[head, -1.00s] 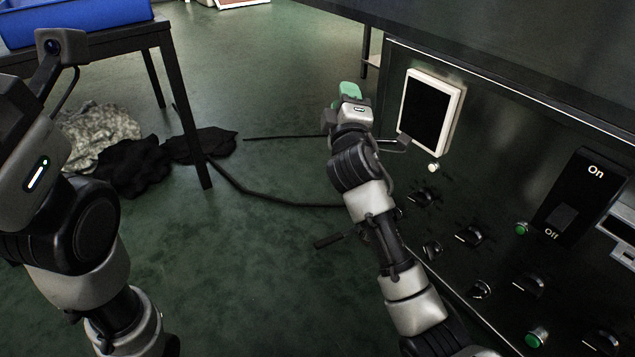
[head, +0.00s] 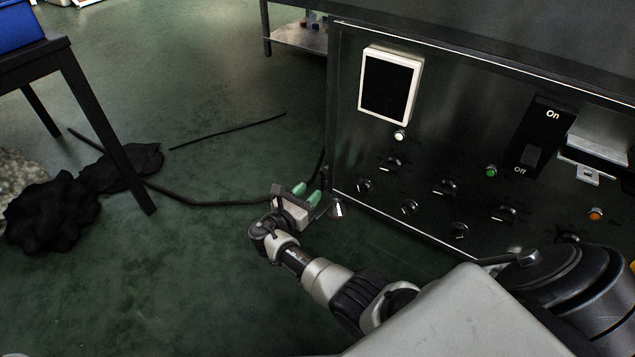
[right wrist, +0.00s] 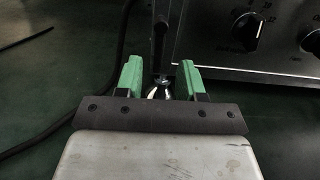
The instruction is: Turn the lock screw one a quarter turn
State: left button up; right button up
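My right gripper (head: 308,194) is at the lower left corner of the dark control panel (head: 440,130), low down near the floor. In the right wrist view its two green fingers (right wrist: 161,80) are apart, with no object clamped between them. A shiny rounded metal piece (right wrist: 160,90) shows in the gap, partly hidden by the gripper body, below a dark upright bar (right wrist: 160,45). A shiny metal piece (head: 337,208) also shows just right of the gripper in the head view. I cannot tell which part is lock screw one. My left gripper is out of view.
The panel carries several black knobs (head: 445,188), a white-framed display (head: 390,84) and an On/Off switch (head: 538,140). A dark cable (head: 215,204) lies on the green floor. A table with a blue bin (head: 18,24) stands at left. The floor between is mostly clear.

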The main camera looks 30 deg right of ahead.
aim_at(322, 179)
jog(key=b+x, duration=0.2)
jog(key=x, duration=0.3)
jog(key=shift+w+d+f, duration=0.15)
jog(key=shift+d, duration=0.2)
jog(key=shift+w+d+b, duration=0.2)
jog(key=shift+d+b, duration=0.2)
grip_shut()
